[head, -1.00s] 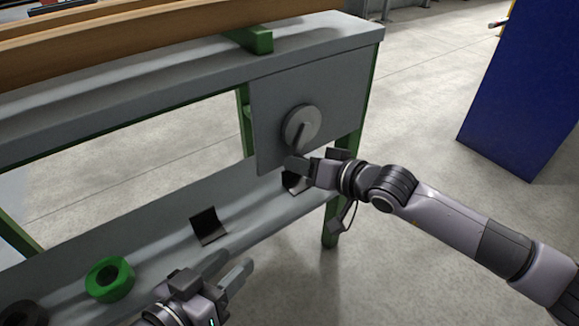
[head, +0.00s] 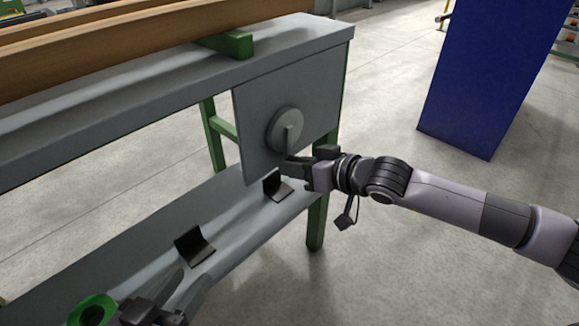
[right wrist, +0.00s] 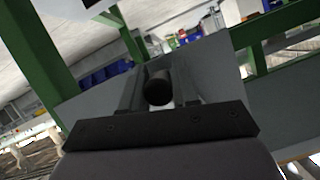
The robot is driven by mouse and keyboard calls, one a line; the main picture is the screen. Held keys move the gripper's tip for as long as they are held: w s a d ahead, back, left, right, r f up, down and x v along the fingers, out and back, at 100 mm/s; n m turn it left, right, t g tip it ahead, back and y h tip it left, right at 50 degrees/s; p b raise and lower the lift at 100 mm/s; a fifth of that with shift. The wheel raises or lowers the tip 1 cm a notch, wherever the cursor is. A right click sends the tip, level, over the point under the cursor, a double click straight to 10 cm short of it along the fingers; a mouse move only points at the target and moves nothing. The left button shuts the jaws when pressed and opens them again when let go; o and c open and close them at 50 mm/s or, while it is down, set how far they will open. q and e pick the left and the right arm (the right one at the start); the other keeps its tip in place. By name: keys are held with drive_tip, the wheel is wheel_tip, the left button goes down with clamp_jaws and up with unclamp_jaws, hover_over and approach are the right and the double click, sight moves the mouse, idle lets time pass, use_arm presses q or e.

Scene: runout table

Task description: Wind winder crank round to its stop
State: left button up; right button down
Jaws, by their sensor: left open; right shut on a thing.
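The winder crank has a round grey disc (head: 283,122) on the grey side panel (head: 318,98) at the table's end. Its arm (head: 289,138) points about straight down from the hub. My right gripper (head: 296,166) is at the arm's lower end, shut on the crank handle. In the right wrist view the handle (right wrist: 158,90) shows as a dark round knob between the two fingers, end on. My left gripper (head: 180,287) is open and empty at the bottom left, over the lower shelf, partly cut by the frame's edge.
The lower shelf (head: 240,222) carries two dark angled brackets (head: 194,246) and a green ring (head: 92,309). Long wooden boards (head: 110,50) lie on the tabletop against a green block (head: 230,43). A blue cabinet (head: 485,75) stands at the right. The floor between is clear.

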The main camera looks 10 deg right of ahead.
use_arm(q)
drive_tip(key=shift+a+r, duration=0.1)
drive_tip(key=shift+a, duration=0.05)
use_arm(e)
drive_tip(key=shift+w+r, duration=0.1)
drive_tip(key=shift+r, duration=0.2)
drive_tip(key=c, duration=1)
unclamp_jaws()
drive_tip(key=shift+o, duration=0.5)
drive_tip(key=shift+f, duration=0.15)
use_arm(q)
drive_tip(key=shift+w+d+n+g+p, duration=0.3)
drive_tip(key=shift+d+p, duration=0.3)
drive_tip(key=shift+p, duration=0.35)
use_arm(e)
drive_tip(key=v, duration=0.7)
